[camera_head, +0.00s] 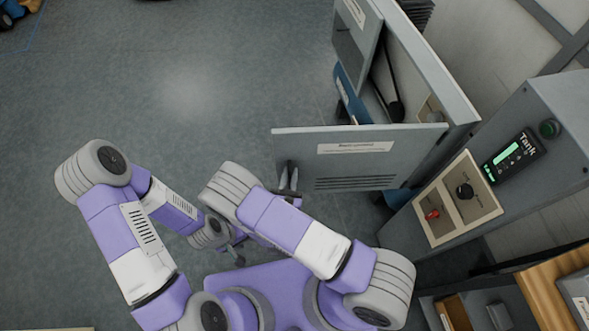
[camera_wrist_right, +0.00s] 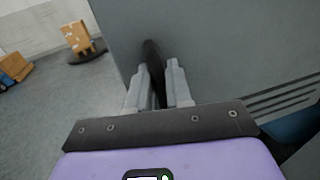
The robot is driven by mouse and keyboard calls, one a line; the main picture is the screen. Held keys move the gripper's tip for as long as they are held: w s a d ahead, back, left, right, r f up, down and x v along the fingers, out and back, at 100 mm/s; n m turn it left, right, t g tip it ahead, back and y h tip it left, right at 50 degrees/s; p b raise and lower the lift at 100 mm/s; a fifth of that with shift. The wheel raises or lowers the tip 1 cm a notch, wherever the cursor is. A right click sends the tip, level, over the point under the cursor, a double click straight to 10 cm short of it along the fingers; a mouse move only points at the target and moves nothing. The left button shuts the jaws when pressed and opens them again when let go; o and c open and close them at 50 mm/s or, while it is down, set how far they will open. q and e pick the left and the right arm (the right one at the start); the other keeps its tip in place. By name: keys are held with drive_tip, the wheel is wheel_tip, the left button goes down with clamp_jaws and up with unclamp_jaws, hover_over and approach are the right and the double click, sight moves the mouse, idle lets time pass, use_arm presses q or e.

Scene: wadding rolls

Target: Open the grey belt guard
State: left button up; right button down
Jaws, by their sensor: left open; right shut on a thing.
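The grey belt guard (camera_head: 350,148) is a flat panel with a white label and dark vent slots. It stands swung out from the machine housing, and a black belt (camera_head: 388,70) shows in the opening behind it. My right gripper (camera_head: 288,178) is at the guard's left end. In the right wrist view, my right gripper (camera_wrist_right: 159,88) is shut on the guard's black handle (camera_wrist_right: 153,62), with a finger on each side. My left gripper (camera_head: 236,246) is low in the head view, apart from the guard and partly hidden by my right arm; it is open.
A control cabinet (camera_head: 490,165) with a lit display, black knob and red switch stands right of the guard. Another grey panel (camera_head: 358,35) stands at the housing's far end. A wooden-topped bench (camera_head: 550,290) is at lower right. Open floor (camera_head: 180,90) lies to the left.

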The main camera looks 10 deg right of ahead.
drive_tip(key=shift+s, duration=0.2)
drive_tip(key=c, duration=1.2)
unclamp_jaws()
wheel_tip(320, 180, up, 10)
drive_tip(key=shift+p, duration=1.2)
drive_tip(key=shift+d, duration=0.15)
